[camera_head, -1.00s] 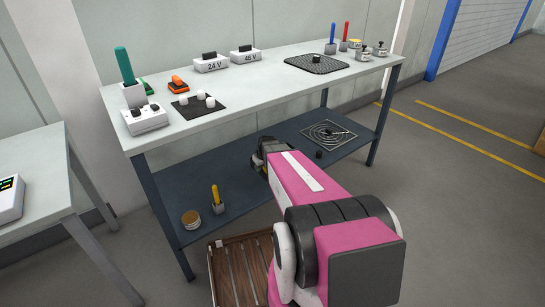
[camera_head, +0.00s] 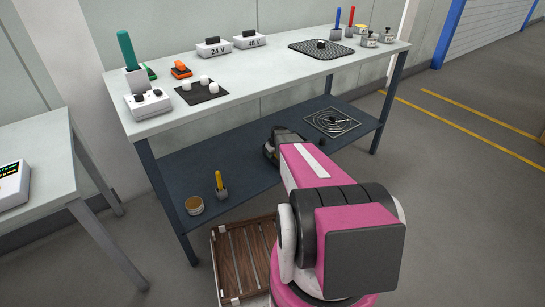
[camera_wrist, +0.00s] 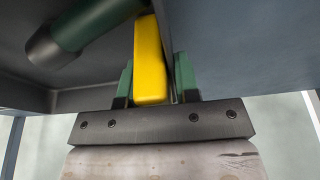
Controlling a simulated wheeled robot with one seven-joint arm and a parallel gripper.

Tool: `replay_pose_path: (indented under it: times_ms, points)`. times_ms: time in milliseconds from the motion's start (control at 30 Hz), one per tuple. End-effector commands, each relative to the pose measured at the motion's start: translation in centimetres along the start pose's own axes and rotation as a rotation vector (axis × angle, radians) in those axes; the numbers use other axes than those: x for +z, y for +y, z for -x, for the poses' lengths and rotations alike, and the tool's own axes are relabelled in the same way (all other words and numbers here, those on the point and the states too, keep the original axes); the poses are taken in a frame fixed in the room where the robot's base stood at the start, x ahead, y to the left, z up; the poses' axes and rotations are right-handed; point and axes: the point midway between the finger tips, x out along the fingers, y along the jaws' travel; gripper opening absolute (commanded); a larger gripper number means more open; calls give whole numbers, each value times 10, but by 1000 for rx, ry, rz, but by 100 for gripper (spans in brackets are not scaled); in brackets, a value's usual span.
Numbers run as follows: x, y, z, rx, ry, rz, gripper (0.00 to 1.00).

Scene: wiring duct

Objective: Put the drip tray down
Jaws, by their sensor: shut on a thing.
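In the head view my gripper (camera_head: 271,148) is at the front of the bench's lower shelf (camera_head: 240,160), partly hidden behind my pink arm. In the wrist view its green fingers (camera_wrist: 155,85) are shut on a yellow block (camera_wrist: 150,60). I cannot tell whether the block is part of the drip tray; the rest of the held thing is hidden. A black tray-like pad (camera_head: 321,49) with a dark knob lies on the bench top. A dark square plate with rings (camera_head: 332,122) lies on the lower shelf, right of my gripper. Neither is clearly the drip tray.
The lower shelf also holds a yellow-handled tool (camera_head: 220,183) and a round tin (camera_head: 194,205). A dark green cylinder (camera_wrist: 85,25) is close in the wrist view. A slatted wooden crate (camera_head: 243,258) is low in front. The shelf middle is clear.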

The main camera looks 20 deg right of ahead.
Motion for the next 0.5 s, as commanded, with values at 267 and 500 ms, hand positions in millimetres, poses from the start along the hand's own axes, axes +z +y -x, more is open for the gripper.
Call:
replay_pose_path:
  times_ms: [267, 500]
  points:
    - [5, 0, -17, 0, 0, 1, 0]
    - [6, 0, -20, 0, 0, 1, 0]
